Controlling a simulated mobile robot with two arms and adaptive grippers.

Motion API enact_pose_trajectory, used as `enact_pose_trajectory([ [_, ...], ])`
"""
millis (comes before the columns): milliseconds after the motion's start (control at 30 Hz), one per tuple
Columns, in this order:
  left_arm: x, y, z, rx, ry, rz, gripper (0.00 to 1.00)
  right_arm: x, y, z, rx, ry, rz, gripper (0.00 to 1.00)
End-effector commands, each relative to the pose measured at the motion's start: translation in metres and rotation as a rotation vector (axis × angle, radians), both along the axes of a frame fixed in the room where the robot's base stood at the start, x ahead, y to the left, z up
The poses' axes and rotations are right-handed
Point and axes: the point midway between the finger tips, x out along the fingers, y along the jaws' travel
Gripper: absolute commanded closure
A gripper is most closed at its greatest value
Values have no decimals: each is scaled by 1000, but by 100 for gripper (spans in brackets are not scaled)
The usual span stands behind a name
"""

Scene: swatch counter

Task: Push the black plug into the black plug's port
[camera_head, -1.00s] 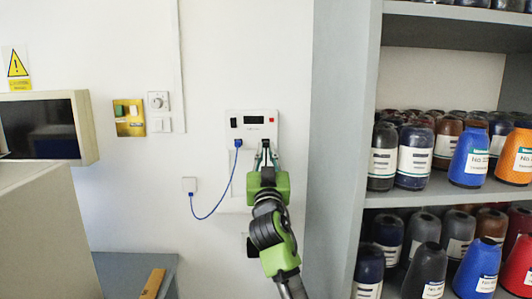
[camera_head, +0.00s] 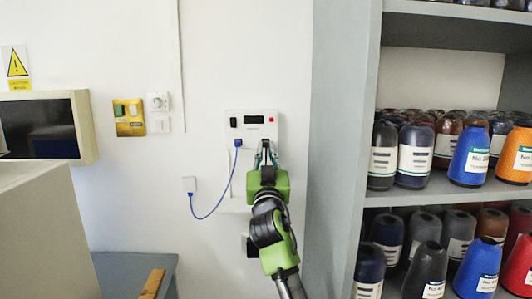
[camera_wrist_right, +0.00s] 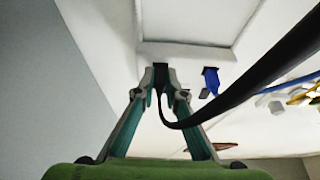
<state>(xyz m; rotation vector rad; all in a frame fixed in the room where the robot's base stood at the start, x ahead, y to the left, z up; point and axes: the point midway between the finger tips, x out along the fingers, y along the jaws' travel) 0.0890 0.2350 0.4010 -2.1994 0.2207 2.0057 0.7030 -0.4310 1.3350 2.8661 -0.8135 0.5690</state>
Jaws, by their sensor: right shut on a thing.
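The white wall unit (camera_head: 262,132) has a dark display, a black part at its left and a small red part at its right. My right gripper (camera_head: 265,152) is at its lower edge. In the right wrist view, my right gripper (camera_wrist_right: 161,84) is shut on the black plug (camera_wrist_right: 161,72), which points at the unit's face. A black cable (camera_wrist_right: 245,90) loops down from the plug and runs off to the upper right. The fingers and plug hide the black plug's port, so I cannot tell how deep the plug sits. My left gripper is not in view.
A blue plug (camera_head: 238,143) sits in the unit beside my gripper, its blue cable (camera_head: 222,203) running to a small white wall box (camera_head: 189,184). It also shows in the wrist view (camera_wrist_right: 211,80). A grey shelf (camera_head: 336,150) with several thread cones stands close at right.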

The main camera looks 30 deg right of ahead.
Motion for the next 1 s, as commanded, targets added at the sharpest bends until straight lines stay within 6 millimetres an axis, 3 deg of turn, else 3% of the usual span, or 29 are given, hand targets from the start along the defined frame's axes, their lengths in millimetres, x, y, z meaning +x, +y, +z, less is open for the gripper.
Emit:
enact_pose_trajectory([
  [333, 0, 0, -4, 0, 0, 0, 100, 6, -4, 0, 0, -2, 0, 100],
  [367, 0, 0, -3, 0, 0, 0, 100, 6, -3, 1, 0, -1, 0, 81],
  [400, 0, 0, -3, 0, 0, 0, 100, 6, -3, 1, 0, -1, 0, 71],
  [433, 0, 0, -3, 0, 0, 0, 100, 6, -3, 1, 0, -1, 0, 69],
  [800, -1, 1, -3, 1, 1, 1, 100, 4, -2, -1, 0, -1, 1, 69],
  [1000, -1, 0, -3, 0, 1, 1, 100, -14, 10, -11, 0, 0, 2, 69],
])
